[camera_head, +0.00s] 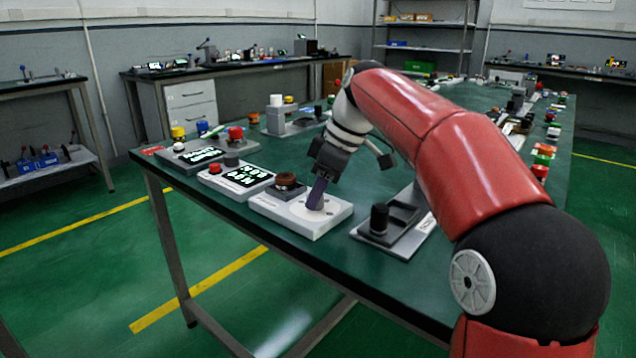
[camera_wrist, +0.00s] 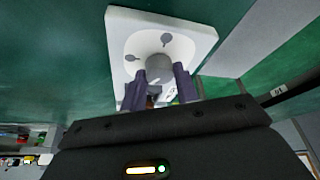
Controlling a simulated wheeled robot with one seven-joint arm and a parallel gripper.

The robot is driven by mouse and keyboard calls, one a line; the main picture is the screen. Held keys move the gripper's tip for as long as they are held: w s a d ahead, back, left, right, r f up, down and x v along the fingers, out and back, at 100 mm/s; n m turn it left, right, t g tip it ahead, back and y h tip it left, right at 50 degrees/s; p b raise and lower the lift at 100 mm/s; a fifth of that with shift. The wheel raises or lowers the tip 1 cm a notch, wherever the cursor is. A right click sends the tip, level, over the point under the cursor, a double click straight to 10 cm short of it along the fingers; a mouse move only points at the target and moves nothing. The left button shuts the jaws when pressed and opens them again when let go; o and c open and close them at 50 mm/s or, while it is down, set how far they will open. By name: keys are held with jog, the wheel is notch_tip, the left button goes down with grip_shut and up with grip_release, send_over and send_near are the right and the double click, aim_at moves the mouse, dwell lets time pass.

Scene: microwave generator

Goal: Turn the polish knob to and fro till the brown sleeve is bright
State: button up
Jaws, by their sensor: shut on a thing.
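The white polishing box (camera_head: 301,221) stands near the front edge of the green table. The brown sleeve (camera_head: 286,180) sits on the box's left part and looks dark and dull in the head view. The grey polish knob (camera_wrist: 159,67) stands in a round pale recess with dark drop-shaped marks, seen in the wrist view. My gripper (camera_head: 317,197) reaches down to the box's right part, with a purple finger on each side of the knob. It is shut on the knob. In the head view the fingers hide the knob.
A panel with a lit display (camera_head: 247,175) and a red button stands close left of the box. A grey device with a black knob (camera_head: 379,217) stands to the right. My arm passes over the table's right side. Bare green tabletop lies in front of that device.

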jog(key=shift+n, duration=0.5)
jog(key=o, duration=1)
jog(key=shift+c, duration=0.2)
jog(key=w+p+v, duration=0.1)
jog(key=v, duration=0.6)
jog(key=shift+s+d+r, duration=0.2)
jog(key=shift+s+r, duration=0.15)
jog(key=shift+s, duration=0.1)
